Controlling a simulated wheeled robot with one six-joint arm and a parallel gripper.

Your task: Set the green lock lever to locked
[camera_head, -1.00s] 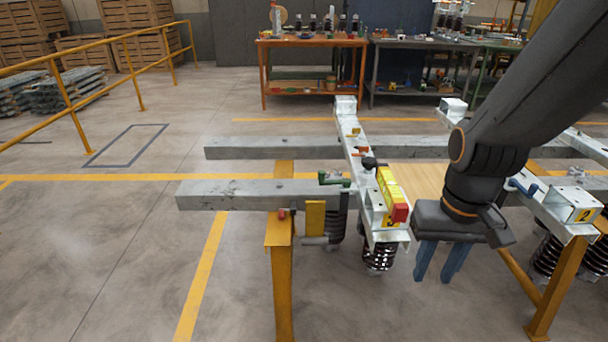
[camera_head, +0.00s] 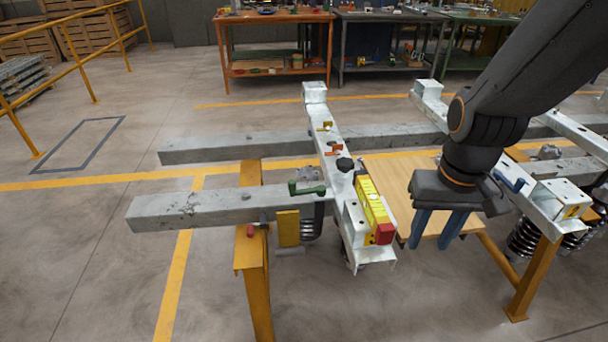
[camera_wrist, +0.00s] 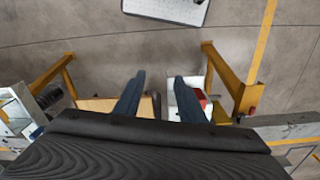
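The green lock lever (camera_head: 307,188) is on the left side of the near white frame (camera_head: 334,150), close to the grey beam. It lies roughly sideways, with a raised knob at its left end. My gripper (camera_head: 431,245) hangs to the right of that frame, well apart from the lever. Its two blue fingers are spread with nothing between them, in front of the wooden board. The open fingers also show in the wrist view (camera_wrist: 160,78). I cannot make out the green lever in the wrist view.
A yellow block with a red end (camera_head: 374,212), a black knob (camera_head: 345,164) and orange levers (camera_head: 334,149) sit on the same frame. Grey beams (camera_head: 195,210) rest on yellow stands (camera_head: 254,280). A wooden board (camera_head: 400,185) lies between the frames.

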